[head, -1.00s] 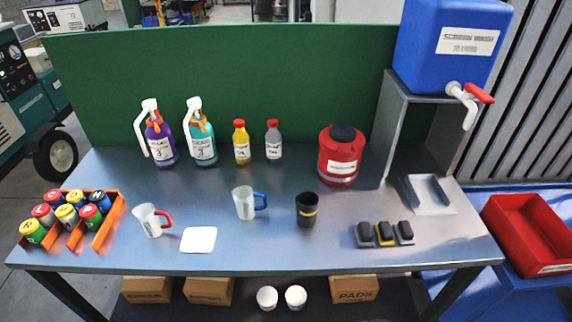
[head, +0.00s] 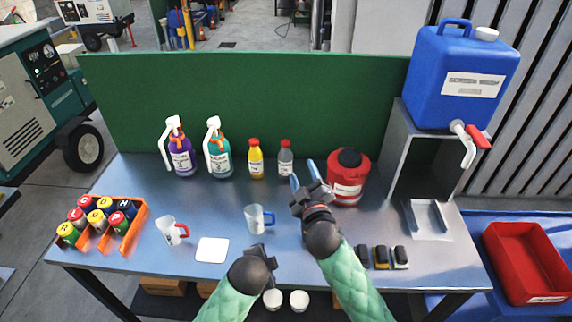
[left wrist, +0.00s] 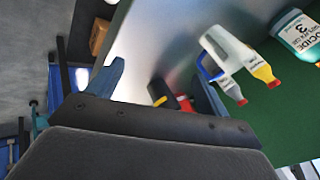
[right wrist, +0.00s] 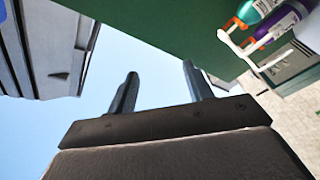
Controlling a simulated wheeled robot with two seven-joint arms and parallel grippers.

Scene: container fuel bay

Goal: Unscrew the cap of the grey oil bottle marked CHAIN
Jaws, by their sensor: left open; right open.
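The grey oil bottle (head: 285,162) stands upright with its red cap (head: 285,143) on, right of the yellow bottle (head: 256,160), near the green back panel. Its label is too small to read. In the left wrist view, the grey bottle (left wrist: 230,84) appears near the blue-handled mug (left wrist: 227,46). My right gripper (head: 304,177) is open and empty, in front of and slightly right of the grey bottle, apart from it. Its spread fingers also show in the right wrist view (right wrist: 160,85). My left gripper (head: 268,254) is open and empty near the table's front edge.
A red drum (head: 347,190) stands close right of my right gripper. The blue-handled mug (head: 257,219) stands in front of the bottles. Purple (head: 181,158) and teal (head: 218,157) spray bottles stand at the left. A blue tank (head: 462,75) sits on a stand at the right.

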